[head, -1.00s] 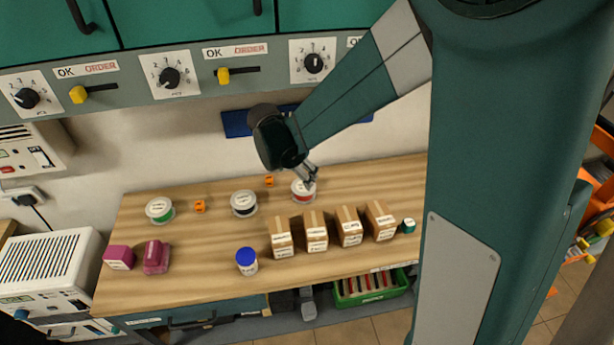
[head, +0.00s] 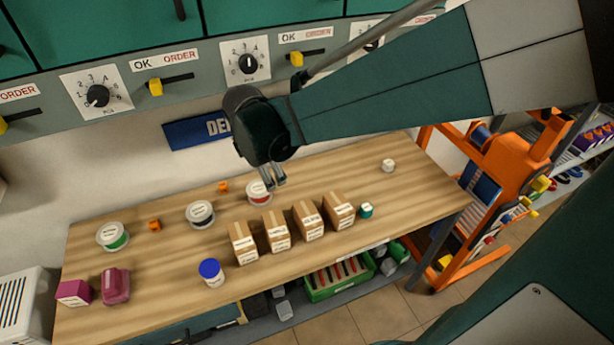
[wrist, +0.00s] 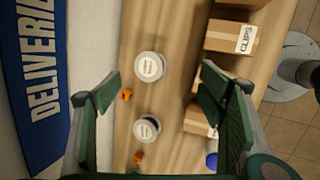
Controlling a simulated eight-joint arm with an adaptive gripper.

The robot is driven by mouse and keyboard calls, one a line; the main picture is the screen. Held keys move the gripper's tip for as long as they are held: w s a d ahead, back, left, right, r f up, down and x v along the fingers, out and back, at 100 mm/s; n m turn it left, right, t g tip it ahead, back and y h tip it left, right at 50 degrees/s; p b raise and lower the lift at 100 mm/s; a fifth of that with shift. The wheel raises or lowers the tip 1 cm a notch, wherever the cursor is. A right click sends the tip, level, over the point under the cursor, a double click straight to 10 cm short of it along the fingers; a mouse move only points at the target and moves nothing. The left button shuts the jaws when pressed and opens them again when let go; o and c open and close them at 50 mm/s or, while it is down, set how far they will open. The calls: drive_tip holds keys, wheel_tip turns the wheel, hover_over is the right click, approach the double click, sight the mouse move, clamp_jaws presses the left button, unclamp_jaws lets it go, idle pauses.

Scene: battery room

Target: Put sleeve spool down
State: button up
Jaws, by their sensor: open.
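Three white-rimmed spools stand on the wooden bench: one with red (head: 259,193), one with black (head: 200,214) and one with green (head: 113,236). I cannot read which is the sleeve spool. My gripper (head: 274,181) overlaps the red spool's upper right edge in the head view. In the wrist view my gripper (wrist: 159,88) is open, with nothing between its fingers. The red spool (wrist: 150,67) and the black spool (wrist: 147,128) lie flat on the bench below, clear of the fingers, their pale labelled tops facing up.
Several cardboard boxes (head: 276,231) stand in a row in front of the red spool. Small orange blocks (head: 223,187) lie between spools. A blue-lidded jar (head: 211,272) stands nearer the front. The bench (head: 400,195) is mostly clear at right. A blue sign (head: 196,132) hangs behind.

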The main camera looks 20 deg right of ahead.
drive_tip(key=s+d+r+m+t, duration=0.1)
drive_tip(key=s+d+r+m, duration=0.1)
drive_tip(key=s+m, duration=0.4)
drive_tip(key=s+d+r+m+t+y, duration=0.1)
drive_tip(key=s+d+r+m, duration=0.1)
drive_tip(key=s+m, duration=0.5)
drive_tip(key=s+d+r+m+t+y, duration=0.1)
drive_tip(key=s+d+r+m, duration=0.1)
drive_tip(key=s+r+m, duration=0.2)
drive_tip(key=shift+s+d+m, duration=0.25)
drive_tip(key=shift+s+m, duration=0.95)
drive_tip(key=shift+s, duration=0.8)
drive_tip(key=c, duration=0.3)
drive_tip(key=shift+w+a, duration=0.1)
drive_tip(key=shift+w, duration=0.05)
